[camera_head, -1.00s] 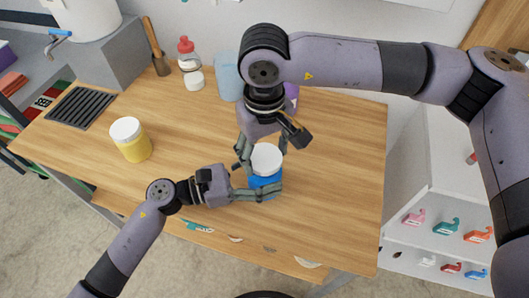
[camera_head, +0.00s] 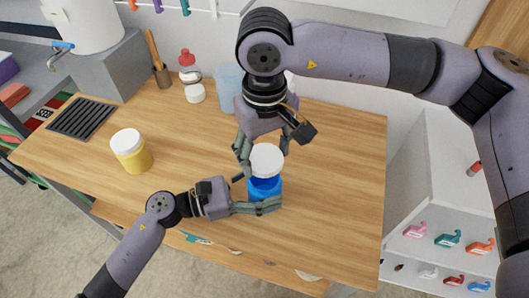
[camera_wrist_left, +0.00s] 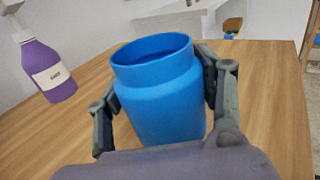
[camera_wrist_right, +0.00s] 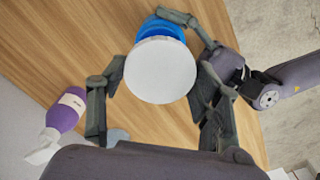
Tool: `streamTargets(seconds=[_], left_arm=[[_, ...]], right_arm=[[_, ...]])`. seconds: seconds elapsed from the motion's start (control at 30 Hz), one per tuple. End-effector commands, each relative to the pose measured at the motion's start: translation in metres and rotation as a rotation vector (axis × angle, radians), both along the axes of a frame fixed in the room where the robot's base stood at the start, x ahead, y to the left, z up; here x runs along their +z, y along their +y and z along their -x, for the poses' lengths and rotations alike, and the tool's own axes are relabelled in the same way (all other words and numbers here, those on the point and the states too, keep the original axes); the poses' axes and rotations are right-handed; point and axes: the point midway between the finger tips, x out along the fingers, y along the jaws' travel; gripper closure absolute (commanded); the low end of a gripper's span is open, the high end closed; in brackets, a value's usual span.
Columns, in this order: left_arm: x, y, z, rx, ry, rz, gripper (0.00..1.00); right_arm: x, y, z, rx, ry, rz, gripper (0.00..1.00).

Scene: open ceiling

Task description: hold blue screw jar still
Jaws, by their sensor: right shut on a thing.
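The blue screw jar (camera_head: 264,188) stands upright near the table's front edge. In the left wrist view its open mouth (camera_wrist_left: 155,60) shows, with no lid on it. My left gripper (camera_head: 257,196) has its fingers around the jar's sides, seemingly touching both. The white lid (camera_head: 267,159) is in my right gripper (camera_head: 265,152), above the jar. In the right wrist view the lid (camera_wrist_right: 160,70) sits between the right fingers and hides much of the jar (camera_wrist_right: 161,26).
A yellow jar with a white lid (camera_head: 132,152) stands at left on the table (camera_head: 330,200). A red-topped bottle (camera_head: 190,76), a light blue container (camera_head: 228,88) and a dark grate (camera_head: 82,117) are behind. A purple bottle (camera_wrist_left: 48,72) stands nearby. The table's right side is clear.

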Motion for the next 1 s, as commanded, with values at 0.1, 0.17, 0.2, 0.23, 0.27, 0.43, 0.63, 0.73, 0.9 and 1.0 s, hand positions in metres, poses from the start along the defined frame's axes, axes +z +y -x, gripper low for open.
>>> streamTargets(seconds=[0.1, 0.17, 0.2, 0.23, 0.27, 0.43, 0.63, 0.73, 0.9, 1.0], left_arm=[[0.000, 0.000, 0.000, 0.000, 0.000, 0.000, 0.28], [0.000, 0.000, 0.000, 0.000, 0.000, 0.000, 0.24], [0.000, 0.000, 0.000, 0.000, 0.000, 0.000, 0.21], [0.000, 0.000, 0.000, 0.000, 0.000, 0.000, 0.19], [0.000, 0.000, 0.000, 0.000, 0.000, 0.000, 0.17], [0.000, 0.000, 0.000, 0.000, 0.000, 0.000, 0.16], [0.000, 0.003, 0.001, 0.000, 0.001, -0.001, 0.16], [-0.001, 0.013, 0.004, 0.000, 0.003, -0.001, 0.16], [-0.002, 0.045, 0.013, 0.000, 0.003, -0.004, 0.16], [-0.002, 0.067, 0.019, 0.001, 0.004, -0.004, 0.16]], right_arm=[[0.000, 0.000, 0.000, 0.000, 0.000, 0.000, 0.74], [0.000, 0.000, 0.000, 0.000, 0.000, 0.000, 0.74], [0.000, 0.000, 0.000, 0.000, 0.000, 0.000, 0.74], [0.000, 0.000, 0.000, 0.000, 0.000, 0.000, 0.74], [0.000, 0.000, 0.000, 0.000, 0.000, 0.000, 0.74], [0.000, 0.000, 0.000, 0.000, 0.000, 0.000, 0.74], [0.000, 0.000, 0.000, 0.000, 0.000, 0.000, 0.74], [0.000, 0.000, 0.000, 0.000, 0.000, 0.000, 0.74], [0.000, 0.000, 0.000, 0.000, 0.000, 0.000, 0.74], [0.000, 0.000, 0.000, 0.000, 0.000, 0.000, 0.74]])
